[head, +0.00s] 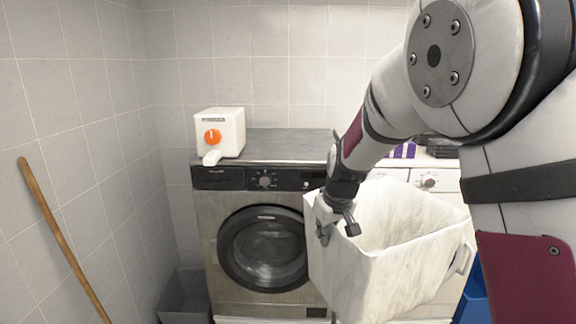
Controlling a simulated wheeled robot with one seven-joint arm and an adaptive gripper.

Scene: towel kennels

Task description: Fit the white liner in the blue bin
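The white liner (375,270) is an open-topped, box-shaped tub with a marbled surface and a handle on its right side. It is tilted and appears to hang in the air in front of the machines. My gripper (336,226) is at the liner's upper left rim and looks shut on it, with a finger on the outer wall. Part of a blue object, likely the blue bin (472,301), shows low at the right, behind the liner. The liner and my arm hide most of it, so its opening cannot be seen.
A steel washing machine (222,268) stands behind, with a white box with an orange knob (222,133) on top. A white machine (440,178) is to its right. A grey bin (183,292) sits on the floor at left. A wooden pole (62,238) leans at far left.

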